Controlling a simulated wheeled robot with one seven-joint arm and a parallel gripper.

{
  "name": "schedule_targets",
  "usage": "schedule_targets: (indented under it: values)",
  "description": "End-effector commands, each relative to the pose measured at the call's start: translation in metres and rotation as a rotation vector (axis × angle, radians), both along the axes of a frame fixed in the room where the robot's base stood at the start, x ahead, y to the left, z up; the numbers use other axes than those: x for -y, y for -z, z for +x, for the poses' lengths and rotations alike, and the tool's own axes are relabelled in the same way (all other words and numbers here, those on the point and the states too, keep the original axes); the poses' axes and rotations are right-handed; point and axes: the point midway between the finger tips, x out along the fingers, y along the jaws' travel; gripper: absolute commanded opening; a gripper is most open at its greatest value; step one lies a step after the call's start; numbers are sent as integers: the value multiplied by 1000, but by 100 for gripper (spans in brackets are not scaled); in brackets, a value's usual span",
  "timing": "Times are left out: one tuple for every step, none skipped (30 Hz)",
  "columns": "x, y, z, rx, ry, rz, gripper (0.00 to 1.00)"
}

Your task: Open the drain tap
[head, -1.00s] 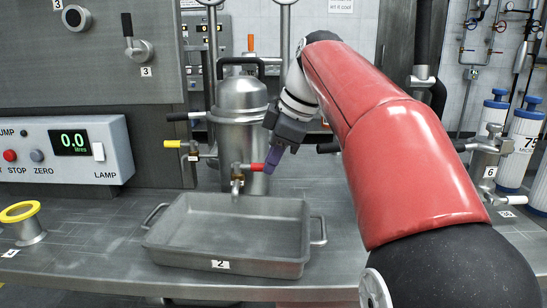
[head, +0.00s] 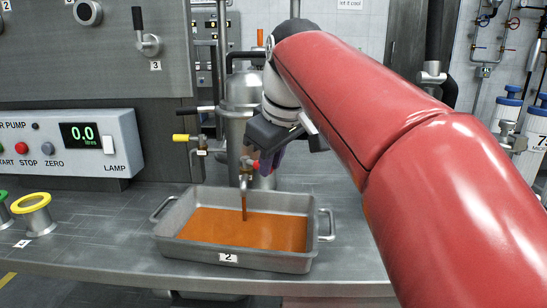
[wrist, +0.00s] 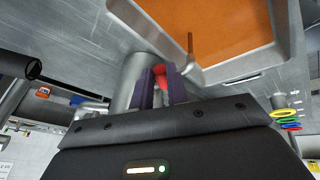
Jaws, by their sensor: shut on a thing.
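The drain tap (head: 243,176) is low on the front of the steel jacketed vessel (head: 238,98). Its red handle (head: 255,164) shows just left of my gripper (head: 268,166). In the wrist view the red handle (wrist: 160,72) is between the two purple fingers of my gripper (wrist: 162,88), which are shut on it. An orange-brown stream (head: 243,206) falls from the spout into the grey tray (head: 170,248), labelled 2. Orange liquid (head: 240,230) covers the tray's floor.
A yellow-handled valve (head: 188,138) and a black handle (head: 187,110) stick out left of the vessel. The pump panel (head: 62,145) reads 0.0.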

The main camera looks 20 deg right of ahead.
Motion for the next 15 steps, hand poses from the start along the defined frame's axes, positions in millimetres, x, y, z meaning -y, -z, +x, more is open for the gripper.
schedule_targets:
  values:
    - [0, 0, -1, -2, 5, -1, 0]
    - [-1, 0, -1, -1, 8, -1, 0]
    - [-1, 0, -1, -1, 12, -2, 0]
    - [-1, 0, -1, -1, 14, -1, 0]
    - [-1, 0, -1, -2, 15, -1, 0]
    - [-1, 0, -1, -2, 16, -1, 0]
    - [-1, 0, -1, -2, 16, -1, 0]
    - [-1, 0, -1, -2, 16, -1, 0]
    - [-1, 0, -1, -2, 16, -1, 0]
    - [-1, 0, -1, -2, 16, 0, 0]
    - [-1, 0, -1, -2, 16, 0, 0]
    - [-1, 0, -1, -2, 15, -1, 0]
    - [-1, 0, -1, -2, 15, -1, 0]
    - [-1, 0, -1, -2, 15, -1, 0]
    - [-1, 0, -1, -2, 15, -1, 20]
